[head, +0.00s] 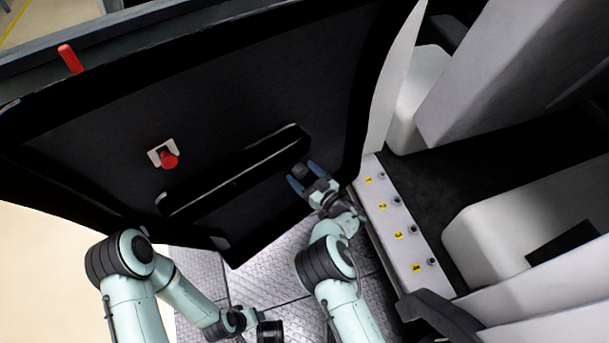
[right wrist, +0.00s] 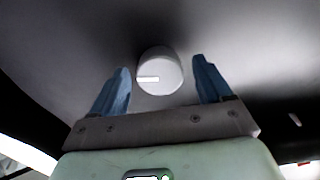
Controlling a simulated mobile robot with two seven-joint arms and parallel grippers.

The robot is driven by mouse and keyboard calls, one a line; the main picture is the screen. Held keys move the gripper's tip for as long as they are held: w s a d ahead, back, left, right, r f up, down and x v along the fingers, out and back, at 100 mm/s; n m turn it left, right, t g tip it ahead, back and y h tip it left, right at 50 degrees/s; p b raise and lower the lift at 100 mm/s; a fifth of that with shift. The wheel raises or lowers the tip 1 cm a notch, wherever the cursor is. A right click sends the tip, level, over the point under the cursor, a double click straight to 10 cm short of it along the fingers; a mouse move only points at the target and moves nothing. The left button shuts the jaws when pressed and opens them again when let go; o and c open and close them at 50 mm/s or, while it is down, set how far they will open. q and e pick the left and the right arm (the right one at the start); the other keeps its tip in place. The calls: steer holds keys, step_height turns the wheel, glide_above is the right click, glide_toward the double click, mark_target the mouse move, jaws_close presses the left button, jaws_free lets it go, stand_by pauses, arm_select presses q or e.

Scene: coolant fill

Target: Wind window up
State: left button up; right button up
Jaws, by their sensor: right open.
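The dark inner panel of a vehicle door (head: 240,85) fills the left and middle of the head view. A round knob (right wrist: 160,72) with a white mark stands out from a surface in the right wrist view. In the head view a small dark knob (head: 300,171) shows at the panel's lower right, by the armrest's end. My right gripper (head: 298,178) is open, its blue fingers on either side of the knob, with gaps visible in the wrist view (right wrist: 160,88). My left gripper (head: 262,328) is low in the head view, away from the door; its fingers are not clear.
A long armrest (head: 235,172) juts from the door. A red knob (head: 169,159) on a white plate and a red peg (head: 70,58) are further left. A sill (head: 398,225) with yellow labels and several small knobs lies right of my right arm. Metal floor plates (head: 275,270) lie below.

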steer(key=c, duration=1)
steer(key=shift+c, duration=0.2)
